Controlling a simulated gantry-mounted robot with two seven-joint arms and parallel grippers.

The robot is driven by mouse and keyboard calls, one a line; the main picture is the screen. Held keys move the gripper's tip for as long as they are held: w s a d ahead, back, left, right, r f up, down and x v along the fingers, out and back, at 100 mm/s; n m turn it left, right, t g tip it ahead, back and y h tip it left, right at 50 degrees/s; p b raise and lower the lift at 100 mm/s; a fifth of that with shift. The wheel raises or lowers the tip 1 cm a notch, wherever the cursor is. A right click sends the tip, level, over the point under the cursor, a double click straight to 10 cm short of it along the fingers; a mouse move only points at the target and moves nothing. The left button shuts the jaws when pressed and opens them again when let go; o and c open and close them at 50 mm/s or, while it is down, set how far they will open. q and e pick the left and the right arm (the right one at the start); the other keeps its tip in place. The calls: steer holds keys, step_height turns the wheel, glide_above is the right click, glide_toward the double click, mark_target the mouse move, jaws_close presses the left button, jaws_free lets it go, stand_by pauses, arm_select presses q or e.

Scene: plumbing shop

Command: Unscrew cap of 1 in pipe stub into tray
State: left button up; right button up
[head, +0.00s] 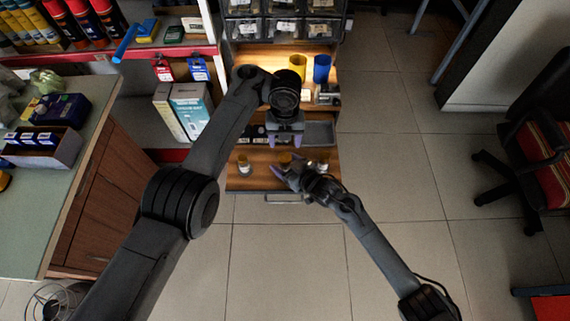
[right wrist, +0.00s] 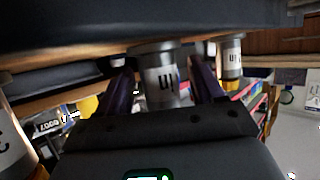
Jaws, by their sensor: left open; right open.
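Several short pipe stubs are on the wooden lower shelf; a left one (head: 244,165) and a right one (head: 323,166) show in the head view. In the right wrist view, a grey stub with a pale label (right wrist: 163,82) is between the purple fingers of my right gripper (right wrist: 160,88); contact is unclear. Its label is only partly readable, so I cannot confirm the size. My right gripper (head: 283,168) is open at the shelf's front. My left gripper (head: 284,141) is open, fingers downward, above the middle of the shelf. A grey tray (head: 319,130) lies behind, to the right.
Other labelled stubs show right (right wrist: 231,62) and left (right wrist: 12,145) in the right wrist view, close to my right gripper. A yellow cup (head: 297,65) and a blue cup (head: 321,68) stand on the upper shelf. Open tiled floor lies right of the bench.

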steer(key=shift+c, duration=0.5)
jaws_close()
